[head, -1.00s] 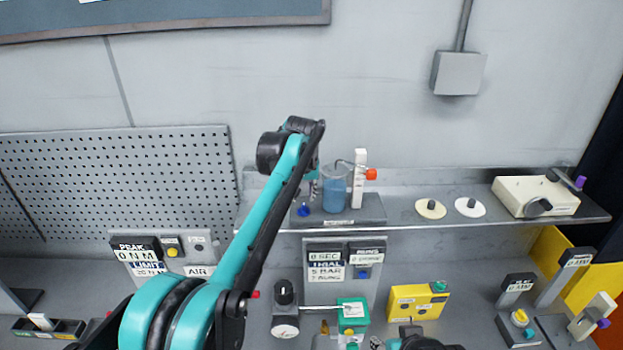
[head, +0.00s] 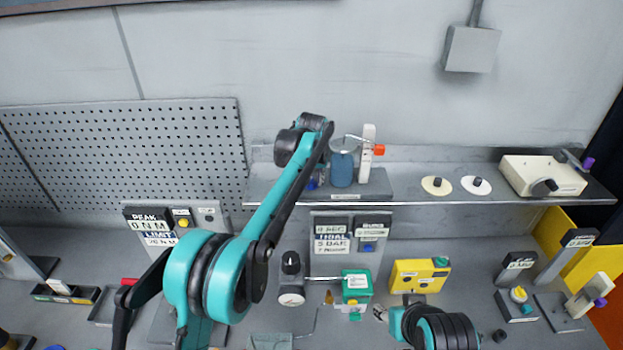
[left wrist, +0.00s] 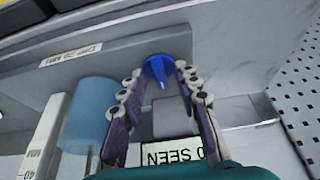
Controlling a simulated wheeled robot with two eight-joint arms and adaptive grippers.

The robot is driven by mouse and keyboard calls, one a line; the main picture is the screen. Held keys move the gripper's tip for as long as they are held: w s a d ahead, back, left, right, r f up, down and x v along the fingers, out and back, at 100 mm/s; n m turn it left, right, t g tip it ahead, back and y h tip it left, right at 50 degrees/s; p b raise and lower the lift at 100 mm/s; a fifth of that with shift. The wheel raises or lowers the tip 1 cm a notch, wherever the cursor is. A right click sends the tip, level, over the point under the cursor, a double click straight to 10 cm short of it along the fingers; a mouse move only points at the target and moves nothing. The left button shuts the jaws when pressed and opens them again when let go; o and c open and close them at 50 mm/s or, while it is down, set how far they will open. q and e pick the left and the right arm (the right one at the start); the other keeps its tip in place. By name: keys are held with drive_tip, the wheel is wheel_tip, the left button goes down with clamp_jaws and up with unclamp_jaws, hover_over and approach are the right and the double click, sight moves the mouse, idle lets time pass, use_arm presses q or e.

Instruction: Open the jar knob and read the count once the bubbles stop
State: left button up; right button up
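The jar (head: 342,168) of blue liquid stands on a grey base on the back shelf; it also shows in the left wrist view (left wrist: 88,108). Its blue knob (left wrist: 158,68) is low beside the jar and is mostly hidden behind my arm in the head view. My left gripper (left wrist: 159,72) has its fingers apart, with the knob between or just beyond the tips; contact cannot be told. A plate with upside-down text like "0 SEEN" (left wrist: 172,152) is partly hidden by the gripper.
A white scale post with an orange part (head: 368,152) stands right of the jar. Two discs (head: 437,186) and a cream box (head: 543,176) are farther right on the shelf. Below are display panels (head: 349,233), a green box (head: 356,285) and a yellow box (head: 419,274).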

use_arm(q)
clamp_jaws()
